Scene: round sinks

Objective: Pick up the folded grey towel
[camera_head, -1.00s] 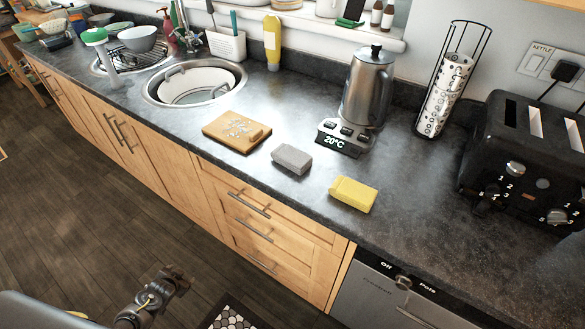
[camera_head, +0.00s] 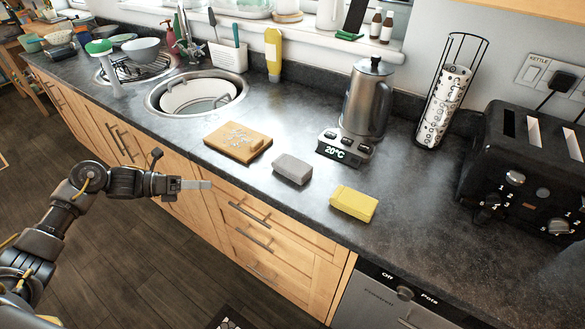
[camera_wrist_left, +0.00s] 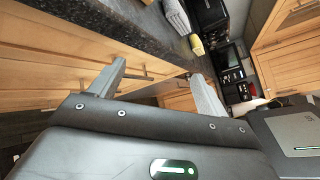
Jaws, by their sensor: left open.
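The folded grey towel (camera_head: 292,168) lies on the dark countertop near its front edge, between a wooden board and a yellow folded cloth. In the left wrist view a grey piece that looks like the towel (camera_wrist_left: 177,15) shows at the top. My left gripper (camera_head: 206,184) is in front of the counter, left of the towel and apart from it. Its two fingers are spread with nothing between them in the left wrist view (camera_wrist_left: 160,72). My right gripper is not in view.
The yellow cloth (camera_head: 354,203) lies right of the towel, and the wooden board (camera_head: 226,146) lies left. A kettle (camera_head: 367,98) stands behind on its base. A black toaster (camera_head: 520,180) is at the right and a round sink (camera_head: 197,92) at the left. The front right countertop is clear.

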